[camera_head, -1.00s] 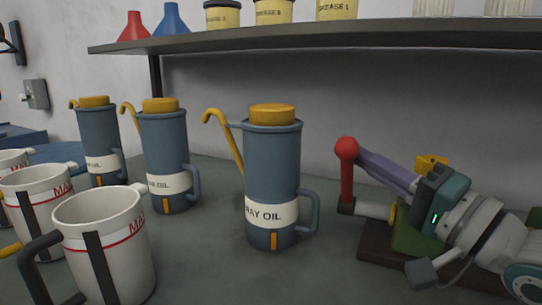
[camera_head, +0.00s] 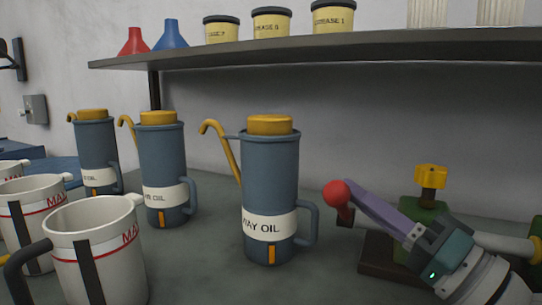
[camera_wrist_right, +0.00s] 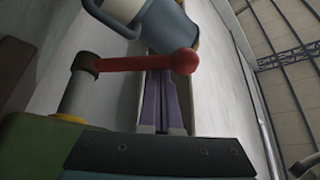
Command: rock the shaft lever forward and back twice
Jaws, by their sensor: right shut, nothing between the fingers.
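The shaft lever (camera_head: 337,193) is a red arm with a round red ball end, tilted toward the camera in the head view. In the right wrist view the red lever (camera_wrist_right: 140,64) runs across, from a grey shaft (camera_wrist_right: 76,97) with a yellow collar to its ball. My right gripper (camera_head: 354,192) has slim purple fingers, shut and empty, with their tips at the ball; whether they touch it I cannot tell. The fingers (camera_wrist_right: 162,80) also show below the ball in the wrist view. The green machine body (camera_head: 425,215) is partly hidden behind my gripper. My left gripper is not in view.
A blue way oil can (camera_head: 268,185) stands close left of the lever, with two more cans further left. White mugs (camera_head: 95,250) stand at the front left. A shelf (camera_head: 330,47) with grease tins (camera_head: 333,18) runs above the bench.

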